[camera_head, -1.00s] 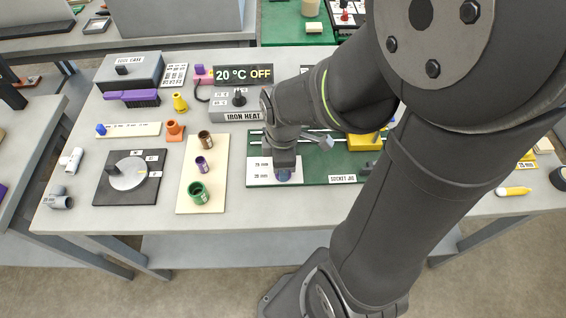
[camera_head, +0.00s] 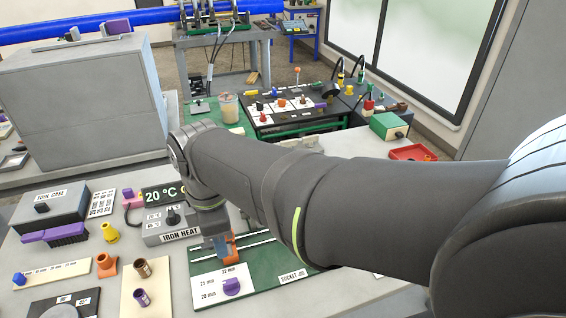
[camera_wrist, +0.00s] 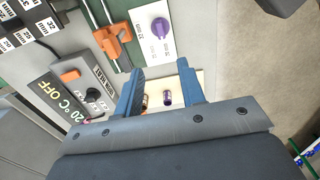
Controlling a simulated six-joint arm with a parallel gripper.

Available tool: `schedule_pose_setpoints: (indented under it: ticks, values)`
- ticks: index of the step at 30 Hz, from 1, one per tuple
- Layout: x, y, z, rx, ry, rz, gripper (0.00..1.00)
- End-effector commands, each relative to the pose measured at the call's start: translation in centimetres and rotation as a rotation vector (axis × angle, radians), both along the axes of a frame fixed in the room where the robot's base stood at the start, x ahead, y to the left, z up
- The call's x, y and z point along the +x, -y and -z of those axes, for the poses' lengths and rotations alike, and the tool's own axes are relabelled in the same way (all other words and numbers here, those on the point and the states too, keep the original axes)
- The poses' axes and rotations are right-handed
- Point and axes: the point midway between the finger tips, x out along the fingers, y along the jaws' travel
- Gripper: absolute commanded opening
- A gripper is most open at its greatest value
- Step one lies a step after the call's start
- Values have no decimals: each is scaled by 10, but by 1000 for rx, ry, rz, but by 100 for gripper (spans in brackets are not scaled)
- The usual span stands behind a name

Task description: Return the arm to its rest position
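My arm reaches across the head view from the right, over the main bench. My gripper (camera_head: 218,245) hangs in front of the iron heat unit, above the socket jig. In the wrist view its two blue fingers (camera_wrist: 161,84) are spread apart with nothing held between them. A brown fitting and a purple fitting (camera_wrist: 167,97) show beyond the gap, on the bench below. The purple piece (camera_head: 232,286) stands on the white plate of the green socket jig (camera_head: 262,279), clear of the fingers.
The iron heat unit (camera_head: 172,226), reading 20 °C, stands close beside my gripper. The orange clamp (camera_wrist: 113,45) on the jig is also close. A grey tool case (camera_head: 47,209) and several small fittings lie left. A large grey cabinet (camera_head: 84,103) stands behind.

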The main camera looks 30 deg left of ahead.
Motion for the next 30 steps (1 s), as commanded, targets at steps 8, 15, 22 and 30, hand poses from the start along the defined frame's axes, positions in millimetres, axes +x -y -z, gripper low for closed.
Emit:
schedule_pose_setpoints:
  ticks: [8, 15, 22, 30]
  values:
    - [0, 0, -17, -1, -1, 0, 36]
    - [0, 0, -17, -1, -1, 0, 36]
    - [0, 0, -16, -2, -1, 0, 36]
    - [0, 1, 14, -5, -2, 0, 36]
